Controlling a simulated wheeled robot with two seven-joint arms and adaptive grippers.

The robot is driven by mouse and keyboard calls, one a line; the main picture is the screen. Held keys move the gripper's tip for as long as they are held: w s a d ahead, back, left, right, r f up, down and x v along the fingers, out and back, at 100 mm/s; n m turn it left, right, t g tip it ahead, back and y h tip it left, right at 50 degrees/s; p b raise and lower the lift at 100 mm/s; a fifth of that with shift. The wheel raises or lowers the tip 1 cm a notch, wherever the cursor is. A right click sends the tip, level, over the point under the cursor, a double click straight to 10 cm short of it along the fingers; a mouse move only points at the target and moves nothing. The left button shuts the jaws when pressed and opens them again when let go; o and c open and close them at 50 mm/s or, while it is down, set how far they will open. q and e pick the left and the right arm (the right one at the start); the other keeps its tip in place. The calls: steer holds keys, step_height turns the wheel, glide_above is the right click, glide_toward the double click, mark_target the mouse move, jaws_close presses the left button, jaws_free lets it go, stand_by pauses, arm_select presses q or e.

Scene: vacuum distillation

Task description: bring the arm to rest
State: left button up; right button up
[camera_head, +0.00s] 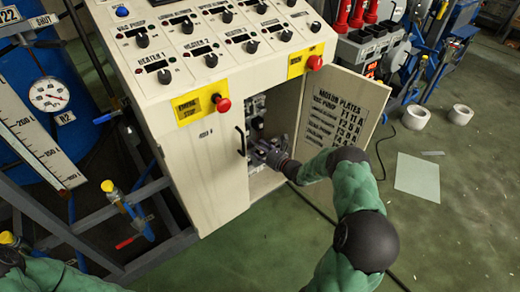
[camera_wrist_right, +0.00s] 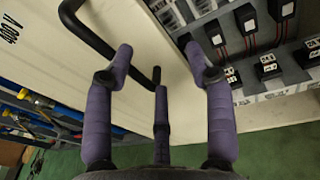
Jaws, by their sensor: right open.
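My right arm (camera_head: 358,210), green with dark joints, reaches up to the front of the control cabinet (camera_head: 200,165). My right gripper (camera_head: 262,150) is at the cabinet's open compartment, close to the black handle (camera_head: 240,141) of the closed door panel. In the right wrist view its purple fingers (camera_wrist_right: 160,62) are spread, with nothing held between them. The black handle (camera_wrist_right: 92,32) passes behind the left finger there; I cannot tell whether they touch. Part of my left arm (camera_head: 55,276) shows at the bottom left; its gripper is out of view.
The lettered cabinet door (camera_head: 335,115) stands open to the right of my gripper. Breakers with red wires (camera_wrist_right: 235,42) line the compartment. A metal frame (camera_head: 100,235) and gauge (camera_head: 48,94) stand at left. White rolls (camera_head: 416,117) and a sheet (camera_head: 417,177) lie on open floor at right.

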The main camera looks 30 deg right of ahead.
stand_by(0.3)
steer(key=s+a+f+n+g+y, duration=0.2)
steer(key=s+a+f+n+g, duration=0.25)
steer(key=a, duration=0.25)
steer(key=s+a+f+n+g+y+p, duration=0.1)
steer(key=s+a+f+n+g, duration=0.25)
steer(key=s+a+f, duration=0.35)
steer(key=s+a+f+n+g+y, duration=0.2)
steer(key=s+a+f+n+g, duration=0.15)
steer(key=a, duration=0.45)
steer(key=s+a+n+g+h+p, duration=0.1)
steer(key=s+a+n, duration=0.3)
steer(key=s+n, duration=0.5)
steer(key=s+a+n+g+h+p, duration=0.1)
steer(key=s+a+n+g+h, duration=0.2)
steer(key=s+n, duration=0.6)
steer(key=shift+s+a+n, duration=0.15)
steer(key=shift+a+n, duration=0.75)
steer(key=shift+n, duration=0.25)
